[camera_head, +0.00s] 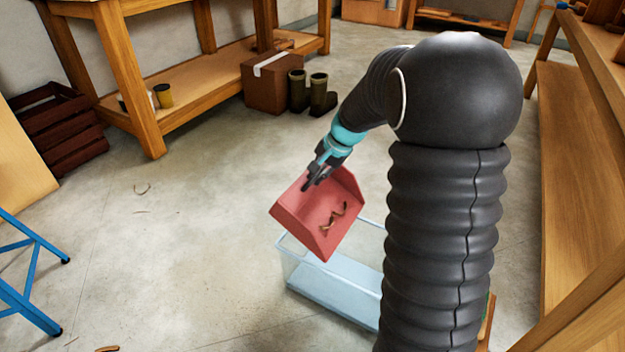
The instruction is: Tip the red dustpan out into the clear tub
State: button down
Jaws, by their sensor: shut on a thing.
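The clear tub (318,285) stands on the floor below and behind the dustpan in the picture. Its pale bottom looks empty where it shows. My arm hides the tub's right part, and the dustpan covers part of its rim.
Wooden benches stand at the back left and along the right (572,170). A cardboard box (271,85) and dark green boots (318,92) sit near the back bench. A blue stool (30,270) is at the left. Bark scraps (107,348) lie on the floor.

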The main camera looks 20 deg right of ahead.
jog(key=s+d+r+t+y, duration=0.2)
jog(key=s+d+t+y, duration=0.2)
jog(key=s+d, duration=0.4)
jog(key=shift+s+d+r+t+y, duration=0.2)
jog(key=shift+r+t+y, duration=0.1)
jog(key=shift+t+y, duration=0.1)
dwell(0.8)
dwell(1.1)
notch_tip(320, 180, up, 3)
jog(key=shift+p, duration=0.75)
